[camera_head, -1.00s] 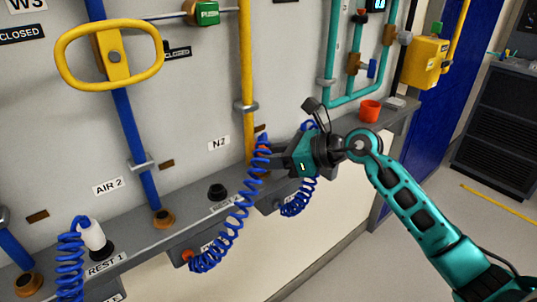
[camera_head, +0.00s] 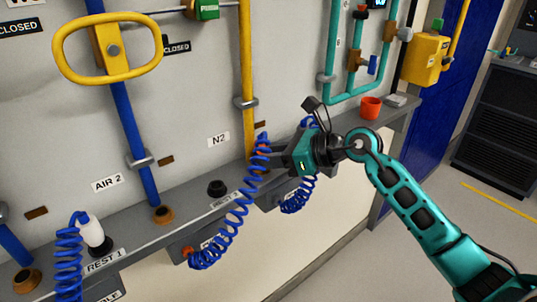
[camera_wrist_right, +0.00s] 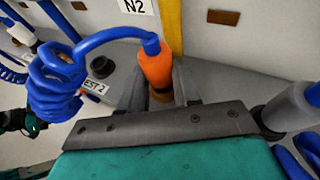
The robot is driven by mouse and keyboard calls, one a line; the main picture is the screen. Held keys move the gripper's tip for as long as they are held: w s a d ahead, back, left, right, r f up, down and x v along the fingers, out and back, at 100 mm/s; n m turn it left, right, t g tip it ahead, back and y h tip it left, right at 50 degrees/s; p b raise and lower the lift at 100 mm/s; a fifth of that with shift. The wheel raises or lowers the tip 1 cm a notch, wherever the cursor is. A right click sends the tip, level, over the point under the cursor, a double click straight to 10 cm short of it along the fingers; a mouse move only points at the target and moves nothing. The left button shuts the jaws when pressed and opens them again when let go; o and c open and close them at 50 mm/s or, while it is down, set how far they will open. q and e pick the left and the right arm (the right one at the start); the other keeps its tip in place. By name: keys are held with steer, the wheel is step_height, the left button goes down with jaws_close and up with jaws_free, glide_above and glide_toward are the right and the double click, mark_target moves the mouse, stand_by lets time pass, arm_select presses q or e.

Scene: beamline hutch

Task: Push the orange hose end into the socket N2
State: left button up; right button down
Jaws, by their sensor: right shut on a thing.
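My right gripper (camera_head: 262,160) is shut on the orange hose end (camera_wrist_right: 157,68), which stands roughly upright between the fingers in the right wrist view. Its coiled blue hose (camera_head: 236,212) hangs to the left in the head view. The N2 label (camera_head: 218,139) is on the wall left of the yellow pipe (camera_head: 246,75). A brownish fitting (camera_wrist_right: 162,96) shows just under the hose end, at the foot of that pipe; the fingers hide most of it. I cannot tell whether the two touch. A dark and teal part (camera_wrist_right: 20,121), apparently my left gripper, shows at the left edge.
An empty black holder (camera_head: 217,188) at REST 2 is to the left on the grey ledge. Another white hose end (camera_head: 91,230) is at REST 1. A red cup (camera_head: 371,107) stands farther right.

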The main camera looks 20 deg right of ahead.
arm_select(q)
steer(key=shift+f, duration=0.2)
arm_select(e)
steer(key=shift+f, duration=0.25)
steer(key=c, duration=0.7)
jaws_free()
arm_select(q)
steer(key=shift+w+d+r+b, duration=0.2)
steer(key=shift+d+b, duration=0.1)
steer(key=shift+b, duration=0.15)
arm_select(e)
steer(key=shift+v, duration=6.5)
